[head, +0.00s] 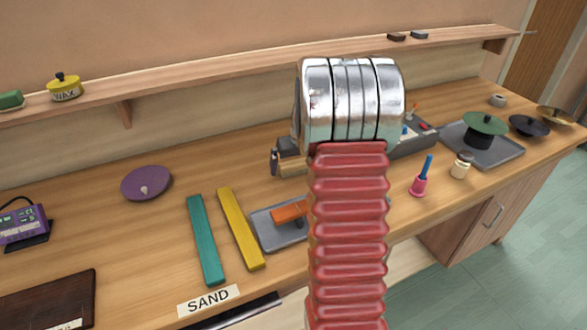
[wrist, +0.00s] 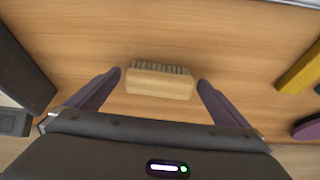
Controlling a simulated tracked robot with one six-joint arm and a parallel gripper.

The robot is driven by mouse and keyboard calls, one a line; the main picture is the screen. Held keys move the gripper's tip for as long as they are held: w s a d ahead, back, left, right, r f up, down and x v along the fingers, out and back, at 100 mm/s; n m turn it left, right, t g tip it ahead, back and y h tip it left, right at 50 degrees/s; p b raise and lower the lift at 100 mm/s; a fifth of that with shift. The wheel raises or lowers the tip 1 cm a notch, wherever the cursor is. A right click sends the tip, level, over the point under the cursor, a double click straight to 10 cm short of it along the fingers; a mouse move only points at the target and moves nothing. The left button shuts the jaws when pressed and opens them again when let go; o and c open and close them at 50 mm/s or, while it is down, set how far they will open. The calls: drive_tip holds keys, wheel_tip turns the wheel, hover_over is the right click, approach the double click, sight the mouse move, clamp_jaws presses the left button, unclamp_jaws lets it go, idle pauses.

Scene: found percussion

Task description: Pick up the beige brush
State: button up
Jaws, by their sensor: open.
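The beige brush (wrist: 158,82) lies on the wooden bench in the wrist view, its dark bristles along the upper side of the picture. My gripper (wrist: 159,78) is open, with one purple finger to the left of the brush and one to the right. A gap shows between each finger and the brush, and nothing is held. In the head view my red and silver arm hides most of the gripper and the area around it; whether the beige patch beside the dark gripper body there is the brush, I cannot tell.
A yellow bar (head: 241,228) and a teal bar (head: 206,240) lie left of a grey tray (head: 283,236) with an orange-headed tool. A purple disc (head: 146,184) lies farther left. A dark grey box (head: 412,145) stands behind my arm. Bare bench surrounds the brush.

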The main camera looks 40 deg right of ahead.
sight(295, 164)
idle(0.3)
drive_tip(key=c, duration=1.2)
drive_tip(key=shift+o, duration=0.2)
drive_tip(key=shift+r, duration=0.15)
wheel_tip(295, 164, up, 10)
drive_tip(key=shift+f, duration=0.1)
